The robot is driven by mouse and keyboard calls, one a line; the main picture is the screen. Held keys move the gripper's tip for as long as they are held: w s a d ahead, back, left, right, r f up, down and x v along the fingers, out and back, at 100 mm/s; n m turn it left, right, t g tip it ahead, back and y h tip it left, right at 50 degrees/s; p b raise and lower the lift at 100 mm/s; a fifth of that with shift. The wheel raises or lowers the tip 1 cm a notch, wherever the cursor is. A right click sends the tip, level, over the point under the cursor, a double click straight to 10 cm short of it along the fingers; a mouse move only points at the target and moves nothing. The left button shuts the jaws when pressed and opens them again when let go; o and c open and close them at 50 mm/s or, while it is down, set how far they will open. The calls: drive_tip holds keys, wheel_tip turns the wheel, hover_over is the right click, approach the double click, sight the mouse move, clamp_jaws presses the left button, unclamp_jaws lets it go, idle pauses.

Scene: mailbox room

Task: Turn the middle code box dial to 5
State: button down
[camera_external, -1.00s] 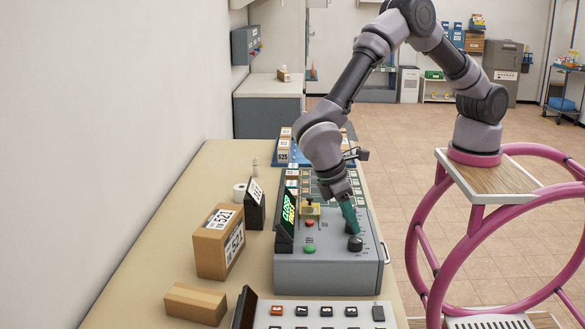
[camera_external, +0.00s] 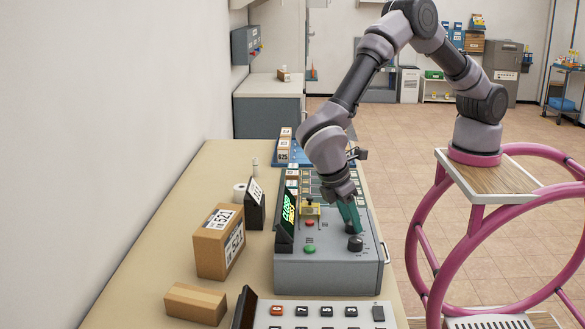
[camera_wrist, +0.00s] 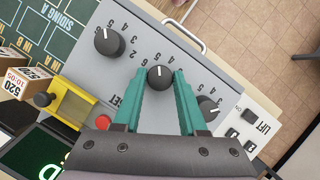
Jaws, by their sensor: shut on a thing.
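The code box (camera_external: 325,262) is a grey console on the table with a row of black dials on its sloped top. In the wrist view the middle dial (camera_wrist: 160,78) sits between the teal fingertips of my gripper (camera_wrist: 161,73), which are shut on its sides. Its white mark points toward the top of the picture; the small digits around it are hard to read. Another dial (camera_wrist: 109,41) is at upper left and a third (camera_wrist: 208,108) at lower right, partly behind a finger. In the external view my gripper (camera_external: 351,229) reaches down just behind the nearest dial (camera_external: 355,243).
A red button (camera_wrist: 103,122) and a yellow fixture (camera_wrist: 72,100) lie beside the dials. A tilted green-text display (camera_external: 286,222) stands at the console's left edge. A handle (camera_external: 385,254) sticks out on the right. Cardboard boxes (camera_external: 220,240) stand to the left.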

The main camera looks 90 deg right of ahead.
drive_tip(key=shift+c, duration=2.3)
unclamp_jaws()
drive_tip(key=v, duration=1.1)
